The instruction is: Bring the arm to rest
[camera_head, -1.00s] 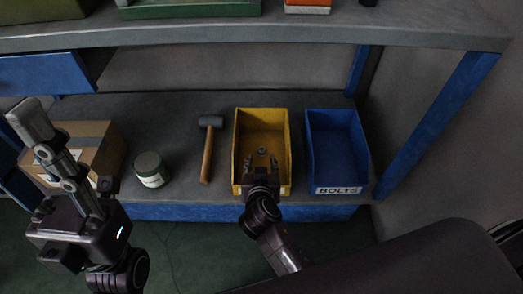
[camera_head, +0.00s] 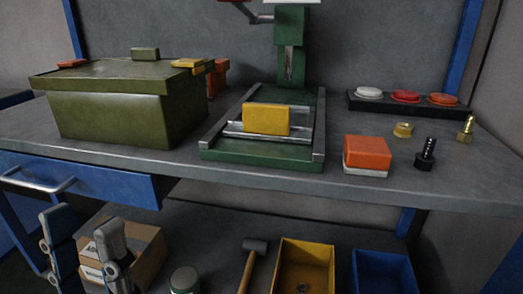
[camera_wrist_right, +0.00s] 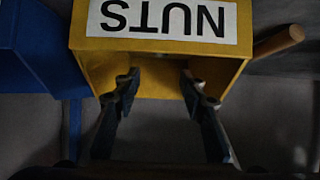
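My left gripper (camera_head: 82,246) shows at the lower left of the head view, its two fingers raised and spread with nothing between them. It is in front of the cardboard box on the lower shelf. My right gripper (camera_wrist_right: 160,88) is out of the head view. In the right wrist view its two fingers are apart and empty, in front of the yellow bin (camera_wrist_right: 88,57), whose NUTS label appears upside down. The bin also shows on the lower shelf in the head view (camera_head: 318,254), with a small nut (camera_head: 303,287) inside.
The lower shelf also holds a cardboard box (camera_head: 145,246), a jar (camera_head: 184,278), a hammer (camera_head: 254,248) and a blue bin (camera_head: 384,272). On the bench (camera_head: 420,190) stand a green toolbox (camera_head: 115,112), a green press (camera_head: 265,155) and an orange-topped block (camera_head: 367,153).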

